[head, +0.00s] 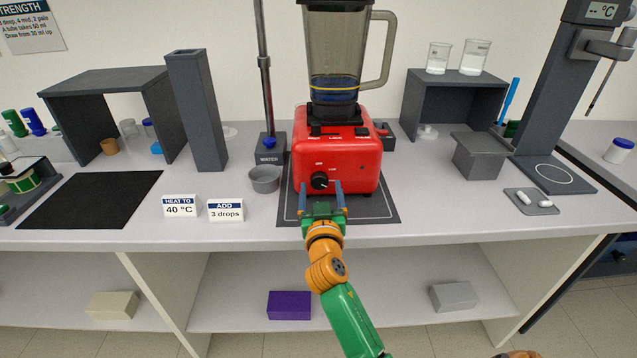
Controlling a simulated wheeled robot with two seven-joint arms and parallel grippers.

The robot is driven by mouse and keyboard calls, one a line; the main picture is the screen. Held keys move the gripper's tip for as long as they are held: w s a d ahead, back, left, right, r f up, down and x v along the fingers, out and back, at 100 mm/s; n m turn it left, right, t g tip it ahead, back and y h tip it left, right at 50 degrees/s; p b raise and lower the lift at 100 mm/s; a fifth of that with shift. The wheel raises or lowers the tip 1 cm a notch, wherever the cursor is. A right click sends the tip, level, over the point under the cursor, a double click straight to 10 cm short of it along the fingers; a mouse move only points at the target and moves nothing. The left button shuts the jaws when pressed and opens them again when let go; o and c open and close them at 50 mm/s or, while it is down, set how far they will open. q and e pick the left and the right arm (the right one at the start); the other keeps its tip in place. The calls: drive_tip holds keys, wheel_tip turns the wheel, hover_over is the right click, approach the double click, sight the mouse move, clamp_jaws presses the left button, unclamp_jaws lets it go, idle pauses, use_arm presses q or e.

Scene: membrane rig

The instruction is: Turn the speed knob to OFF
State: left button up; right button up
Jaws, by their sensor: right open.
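The red blender base (352,158) stands on a dark mat (383,212) on the bench, with its jar (335,55) on top. The black speed knob (319,181) is on the base's front face, with small white labels above and to its right. A pale mark on the knob seems to point right, away from the top label, but it is too small to be sure. My right gripper (321,191) is open in front of the base, its blue fingers to the left and right of the knob. I cannot tell if they touch it. My left gripper is not in view.
A grey cup (265,179) and a stand with a tall rod (269,147) are just left of the base. Two signs (225,210) stand at front left. A grey box (478,155) and a small tray (531,201) are to the right. Bench is clear right of the mat.

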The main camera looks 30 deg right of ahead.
drive_tip(key=shift+w+d, duration=0.25)
drive_tip(key=shift+w, duration=0.2)
drive_tip(key=shift+w+d+f, duration=0.2)
drive_tip(key=shift+w+f, duration=0.05)
drive_tip(key=shift+w, duration=0.35)
drive_tip(key=shift+s+r, duration=0.1)
drive_tip(key=shift+s, duration=0.05)
clamp_jaws()
